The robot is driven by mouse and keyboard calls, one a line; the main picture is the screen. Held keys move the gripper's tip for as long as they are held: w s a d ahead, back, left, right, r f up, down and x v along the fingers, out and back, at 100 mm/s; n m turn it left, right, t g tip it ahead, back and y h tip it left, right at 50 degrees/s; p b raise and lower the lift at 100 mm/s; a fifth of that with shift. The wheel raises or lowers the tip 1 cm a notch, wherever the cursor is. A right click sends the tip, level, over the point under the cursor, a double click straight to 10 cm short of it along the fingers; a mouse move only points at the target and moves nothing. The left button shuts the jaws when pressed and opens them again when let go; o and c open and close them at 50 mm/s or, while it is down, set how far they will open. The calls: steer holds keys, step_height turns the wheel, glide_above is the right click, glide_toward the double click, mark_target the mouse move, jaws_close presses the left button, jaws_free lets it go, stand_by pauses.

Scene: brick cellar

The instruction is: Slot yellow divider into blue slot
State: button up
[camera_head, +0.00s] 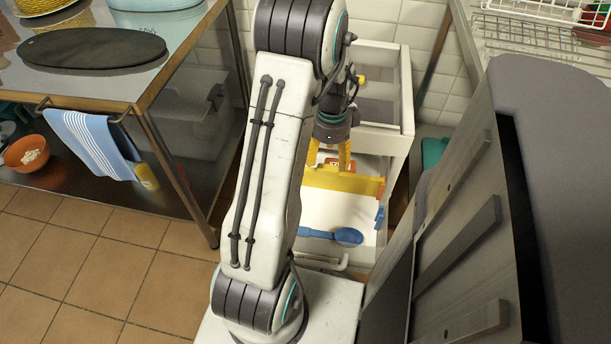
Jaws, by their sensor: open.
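The yellow divider (343,181) lies crosswise in an open white drawer (309,219), with its left part hidden behind my arm. A small blue piece (380,217), which looks like the blue slot, is on the drawer's right side, nearer to me than the divider's right end. The divider's end appears apart from it. My gripper (329,166) points down over the divider, its yellow fingers open on the divider's far side in the picture. Whether the fingers touch the divider cannot be told.
A blue spoon-like utensil (347,236) lies at the drawer's near end. Orange items (353,163) lie behind the divider. A steel table (95,85) stands left, and a grey cabinet-like block (555,110) is close on the right. The tiled floor (95,265) at left is clear.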

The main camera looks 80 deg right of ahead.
mark_target(328, 169)
steer(key=shift+d+f+b, duration=0.2)
steer(key=shift+f+b, duration=0.35)
steer(key=shift+f, duration=1.4)
steer(key=shift+d+f+b, duration=0.15)
steer(key=shift+f+b, duration=0.35)
steer(key=shift+f, duration=1.45)
jaws_close()
steer(key=shift+r, duration=0.2)
